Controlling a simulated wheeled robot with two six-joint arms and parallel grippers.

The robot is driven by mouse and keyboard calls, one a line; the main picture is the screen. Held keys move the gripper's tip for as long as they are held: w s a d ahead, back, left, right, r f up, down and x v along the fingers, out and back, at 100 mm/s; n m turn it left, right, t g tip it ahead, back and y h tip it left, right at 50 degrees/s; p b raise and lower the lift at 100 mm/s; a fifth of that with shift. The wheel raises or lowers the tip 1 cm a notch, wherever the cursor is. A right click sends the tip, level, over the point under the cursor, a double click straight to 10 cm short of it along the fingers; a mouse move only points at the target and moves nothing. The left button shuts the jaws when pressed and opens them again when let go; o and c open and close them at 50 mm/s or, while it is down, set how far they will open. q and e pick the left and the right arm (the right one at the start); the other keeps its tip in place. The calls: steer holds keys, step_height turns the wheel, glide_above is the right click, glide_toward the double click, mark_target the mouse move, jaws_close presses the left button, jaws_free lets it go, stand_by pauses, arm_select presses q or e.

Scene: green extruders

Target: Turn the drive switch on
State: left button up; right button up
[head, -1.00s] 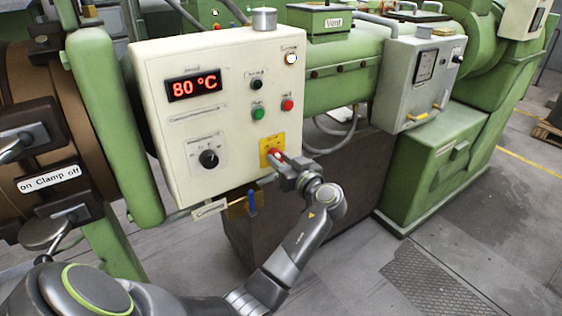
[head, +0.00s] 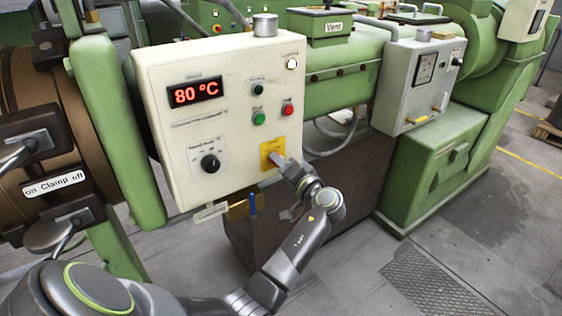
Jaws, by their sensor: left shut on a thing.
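The cream control panel (head: 150,130) carries a yellow plate (head: 266,150) at its lower right, where the drive switch sits. My left gripper (head: 277,160) reaches this plate from the lower right and is shut on the switch. My right gripper is not in view.
The panel also has a red 80 °C display (head: 195,92), a green button (head: 259,118), a red button (head: 288,110) and a black rotary knob (head: 210,163). A blue-handled valve (head: 253,203) hangs just below. A grey box (head: 400,95) stands to the right.

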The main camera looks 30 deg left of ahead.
arm_select(q)
steer(key=shift+r+m+p, duration=0.15)
steer(key=shift+m+p, duration=0.2)
steer(key=shift+m, duration=0.55)
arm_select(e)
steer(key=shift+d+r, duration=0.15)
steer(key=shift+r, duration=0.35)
arm_select(q)
steer(key=o, duration=1)
steer(key=shift+c, duration=0.2)
steer(key=shift+f, duration=0.2)
